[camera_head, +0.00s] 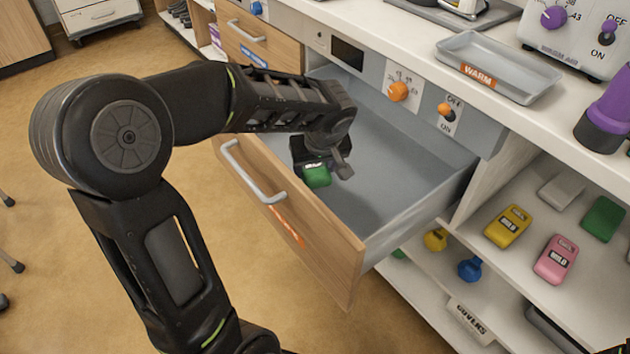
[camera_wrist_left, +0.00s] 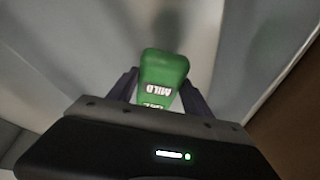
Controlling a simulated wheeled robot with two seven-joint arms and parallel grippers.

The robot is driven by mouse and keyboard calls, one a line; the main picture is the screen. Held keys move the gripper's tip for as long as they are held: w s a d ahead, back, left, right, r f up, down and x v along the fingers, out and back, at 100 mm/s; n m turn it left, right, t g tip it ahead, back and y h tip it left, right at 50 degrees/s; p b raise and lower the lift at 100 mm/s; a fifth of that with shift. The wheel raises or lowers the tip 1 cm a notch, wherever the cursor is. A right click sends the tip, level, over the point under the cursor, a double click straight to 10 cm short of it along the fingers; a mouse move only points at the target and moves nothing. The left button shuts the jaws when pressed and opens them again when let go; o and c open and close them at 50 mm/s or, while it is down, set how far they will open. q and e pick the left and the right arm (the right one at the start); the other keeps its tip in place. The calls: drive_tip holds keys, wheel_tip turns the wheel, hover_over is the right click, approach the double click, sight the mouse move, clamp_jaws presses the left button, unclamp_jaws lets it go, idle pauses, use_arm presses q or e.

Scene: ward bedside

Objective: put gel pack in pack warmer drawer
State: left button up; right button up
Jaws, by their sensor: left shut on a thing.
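The gel pack (camera_head: 317,176) is green, and my left gripper (camera_head: 322,166) is shut on it inside the open pack warmer drawer (camera_head: 395,190). In the left wrist view the green gel pack (camera_wrist_left: 163,70) shows a "MILD" label and sits between the two fingers of the left gripper (camera_wrist_left: 158,92). The drawer's grey floor lies behind it. I cannot tell whether the pack touches the floor. The drawer has a wooden front with a metal handle (camera_head: 250,178) and an orange label. My right gripper is not in view.
Orange knobs (camera_head: 398,91) sit on the panel above the drawer. A grey tray marked WARM (camera_head: 500,62) and a purple-topped device (camera_head: 606,100) stand on the counter. Yellow (camera_head: 508,226), pink (camera_head: 556,259) and green (camera_head: 603,219) packs lie on the shelf at right.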

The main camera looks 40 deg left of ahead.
use_arm(q)
drive_tip(key=shift+f+b, duration=0.6)
drive_tip(key=shift+f, duration=1.7)
drive_tip(key=shift+f, duration=0.1)
drive_tip(key=shift+f, duration=0.1)
drive_tip(key=o, duration=1.6)
drive_tip(key=shift+r, duration=0.25)
drive_tip(key=shift+d+r, duration=0.1)
drive_tip(key=shift+r, duration=0.2)
drive_tip(key=p+v, duration=0.3)
drive_tip(key=v, duration=0.8)
drive_tip(key=shift+s, duration=0.2)
